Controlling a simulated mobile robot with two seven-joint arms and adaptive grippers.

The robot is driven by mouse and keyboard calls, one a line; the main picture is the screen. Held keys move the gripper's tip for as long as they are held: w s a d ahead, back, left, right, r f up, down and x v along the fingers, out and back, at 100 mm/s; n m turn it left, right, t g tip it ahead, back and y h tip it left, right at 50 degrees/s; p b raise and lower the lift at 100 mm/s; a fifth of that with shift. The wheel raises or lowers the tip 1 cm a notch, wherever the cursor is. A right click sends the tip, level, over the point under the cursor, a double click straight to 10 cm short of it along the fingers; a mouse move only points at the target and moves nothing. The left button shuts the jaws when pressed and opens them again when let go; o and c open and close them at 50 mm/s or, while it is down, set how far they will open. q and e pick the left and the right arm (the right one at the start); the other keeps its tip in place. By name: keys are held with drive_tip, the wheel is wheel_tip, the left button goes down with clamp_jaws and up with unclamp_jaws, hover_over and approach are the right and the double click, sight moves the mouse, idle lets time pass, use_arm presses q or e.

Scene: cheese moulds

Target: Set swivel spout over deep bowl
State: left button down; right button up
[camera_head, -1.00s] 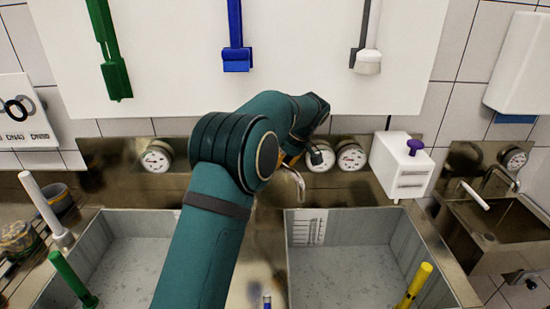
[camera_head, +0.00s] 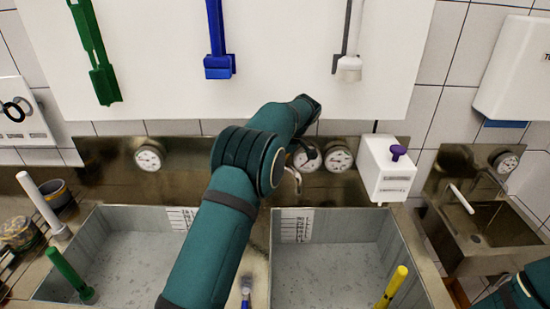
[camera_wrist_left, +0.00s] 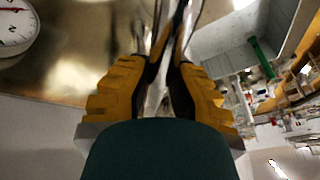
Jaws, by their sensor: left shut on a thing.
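A thin metal swivel spout (camera_head: 293,178) hangs in front of the steel back panel, with its bent tip near the rear left corner of the right basin (camera_head: 271,262). The left basin (camera_head: 100,235) stands beside it; I cannot tell from here which one is deeper. My left gripper (camera_wrist_left: 167,65) has yellow fingers shut on the shiny pipe of the spout (camera_wrist_left: 166,95) in the left wrist view. In the head view my left arm hides the gripper and most of the spout. My right gripper is out of view; only a piece of my right arm shows at the lower right.
Round gauges (camera_head: 339,158) line the back panel. A white box with a purple knob (camera_head: 397,153) is right of them. A yellow handle (camera_head: 392,288) stands in the right basin and a green one (camera_head: 68,273) in the left. A small sink (camera_head: 490,225) is far right.

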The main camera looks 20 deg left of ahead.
use_arm(q)
drive_tip(key=shift+w, duration=0.15)
idle(0.5)
drive_tip(key=c, duration=0.8)
unclamp_jaws()
drive_tip(key=v, duration=1.2)
drive_tip(key=shift+a, duration=0.1)
